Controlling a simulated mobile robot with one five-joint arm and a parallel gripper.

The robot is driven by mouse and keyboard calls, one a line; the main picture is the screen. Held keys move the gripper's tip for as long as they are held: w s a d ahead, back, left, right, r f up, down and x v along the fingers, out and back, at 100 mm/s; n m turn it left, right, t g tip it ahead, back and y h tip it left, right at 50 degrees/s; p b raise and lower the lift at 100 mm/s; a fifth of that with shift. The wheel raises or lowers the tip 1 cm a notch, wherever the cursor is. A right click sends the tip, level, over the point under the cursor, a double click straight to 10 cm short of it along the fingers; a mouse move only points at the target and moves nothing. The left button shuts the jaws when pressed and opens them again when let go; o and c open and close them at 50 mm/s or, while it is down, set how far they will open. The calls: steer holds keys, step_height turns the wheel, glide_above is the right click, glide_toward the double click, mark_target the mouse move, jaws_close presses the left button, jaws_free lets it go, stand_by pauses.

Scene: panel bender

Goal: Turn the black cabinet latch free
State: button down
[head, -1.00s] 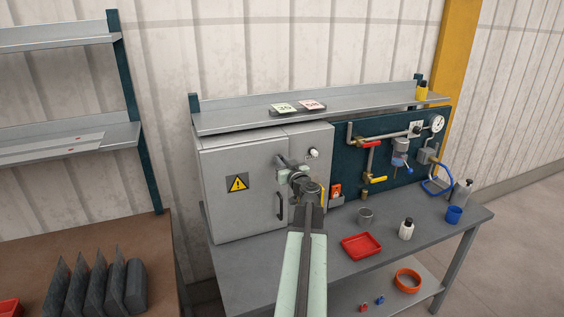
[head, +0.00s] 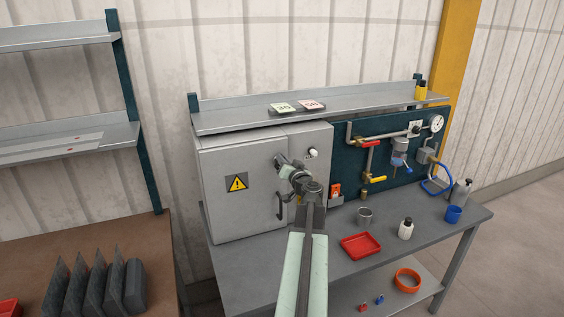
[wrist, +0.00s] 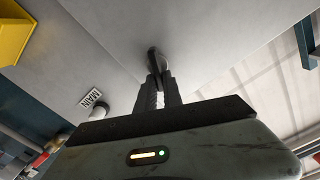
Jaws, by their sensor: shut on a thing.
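The grey cabinet (head: 238,205) stands on the bench with its door closed; a yellow warning sign and a dark pull handle (head: 282,207) are on its front. My gripper (wrist: 157,84) is shut on the small black latch (wrist: 154,58), whose top end shows just beyond the fingertips in the wrist view. In the head view my gripper (head: 283,166) reaches the cabinet front above the pull handle, and it and my wrist hide most of the latch.
A white round knob (head: 314,153) sits right of my gripper on the cabinet front. A shelf (head: 350,112) runs above the cabinet. A pipe panel (head: 405,180), a red tray (head: 361,245), a metal cup and bottles stand to the right. The bench front is partly clear.

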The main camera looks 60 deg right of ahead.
steer(key=m, duration=0.4)
steer(key=f+m+b, duration=0.1)
steer(key=m, duration=0.7)
steer(key=shift+s+d+f+m, duration=0.3)
steer(key=shift+d, duration=0.1)
stand_by(0.3)
steer(key=c, duration=1.5)
jaws_free()
steer(key=shift+a, duration=0.1)
steer(key=v, duration=0.7)
steer(key=shift+s+a, duration=0.2)
steer(key=shift+s, duration=0.05)
steer(key=shift+b, duration=0.3)
